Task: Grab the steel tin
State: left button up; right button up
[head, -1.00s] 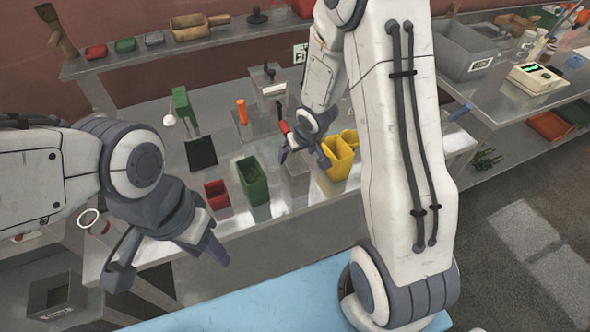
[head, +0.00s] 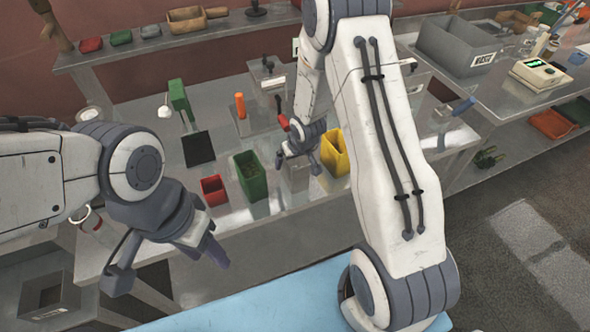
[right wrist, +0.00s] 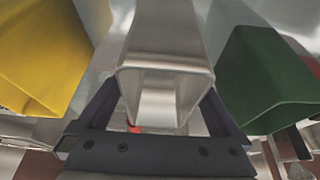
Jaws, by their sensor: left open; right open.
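The steel tin (right wrist: 165,40) is a shiny open metal container. In the right wrist view it fills the middle, between the two dark fingers of my right gripper (right wrist: 160,112). That gripper is open around it, and I cannot tell whether either finger touches it. In the head view the tin (head: 298,180) shows only in part below my right gripper (head: 298,163), between the green and yellow containers. My left gripper (head: 213,252) is open and empty, in front of the bench at the left.
A yellow container (head: 335,153) stands close to the right of the tin. A green container (head: 250,176) and a red one (head: 214,190) stand to its left. My right arm hides part of the bench.

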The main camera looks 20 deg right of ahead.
jog(key=shift+f, duration=0.25)
dwell(0.4)
jog(key=c, duration=1.3)
jog(key=shift+r+p, duration=0.55)
jog(key=shift+r, duration=0.3)
jog(key=s+r+p, duration=0.3)
jog(key=s+p, duration=0.1)
jog(key=s+r+p, duration=0.3)
jog(key=p, duration=0.1)
jog(key=s+r+p, duration=0.4)
jog(key=p, duration=0.1)
jog(key=shift+s+d, duration=0.3)
jog(key=shift+d, duration=0.05)
